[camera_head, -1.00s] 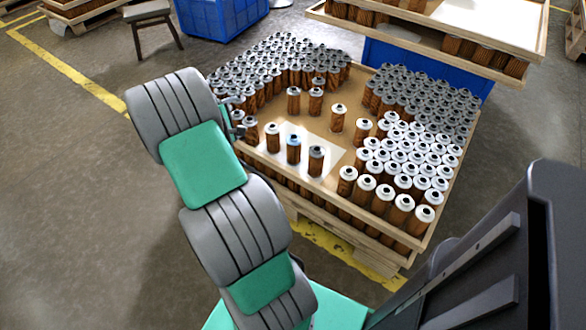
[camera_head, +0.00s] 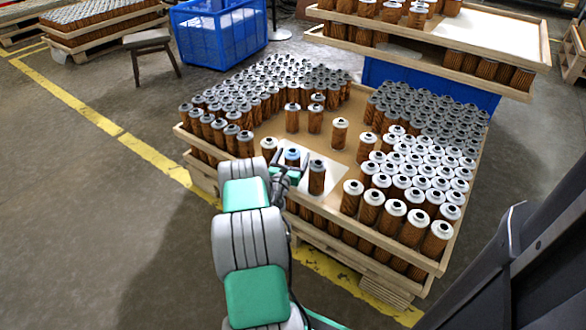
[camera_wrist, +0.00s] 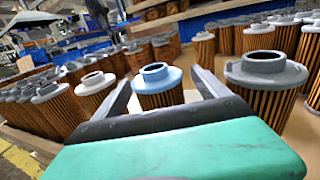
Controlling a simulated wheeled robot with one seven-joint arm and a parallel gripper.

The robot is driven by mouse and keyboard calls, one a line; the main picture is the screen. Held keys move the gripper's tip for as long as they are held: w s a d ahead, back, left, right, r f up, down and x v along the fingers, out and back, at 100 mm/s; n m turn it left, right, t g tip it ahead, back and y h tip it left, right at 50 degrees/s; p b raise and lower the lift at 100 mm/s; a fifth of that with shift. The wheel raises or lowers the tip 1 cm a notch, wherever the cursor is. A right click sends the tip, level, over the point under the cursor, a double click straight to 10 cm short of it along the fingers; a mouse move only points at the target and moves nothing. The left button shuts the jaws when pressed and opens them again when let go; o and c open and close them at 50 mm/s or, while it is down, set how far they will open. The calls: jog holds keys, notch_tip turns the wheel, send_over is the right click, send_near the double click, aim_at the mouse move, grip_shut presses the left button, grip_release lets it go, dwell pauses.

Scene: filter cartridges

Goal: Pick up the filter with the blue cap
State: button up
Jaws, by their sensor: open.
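The filter with the blue cap (camera_head: 292,156) stands upright near the front edge of the wooden tray (camera_head: 180,134). My gripper (camera_head: 288,171) is at its near side, low over the tray, and hides part of its brown body. In the wrist view the blue-capped filter (camera_wrist: 159,80) stands straight ahead between the two open fingers (camera_wrist: 163,92). Nothing is held. A white-capped filter (camera_wrist: 95,88) stands just left of the left finger. A grey-capped filter (camera_wrist: 265,75) stands close to the right finger.
Grey-capped filters (camera_head: 300,72) crowd the back left of the tray and white-capped ones (camera_head: 410,185) the right. A few single filters, such as one (camera_head: 339,133), stand in the middle with bare tray floor between them. A second loaded tray (camera_head: 420,45) stands behind.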

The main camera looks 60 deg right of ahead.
jog(key=c, duration=1.6)
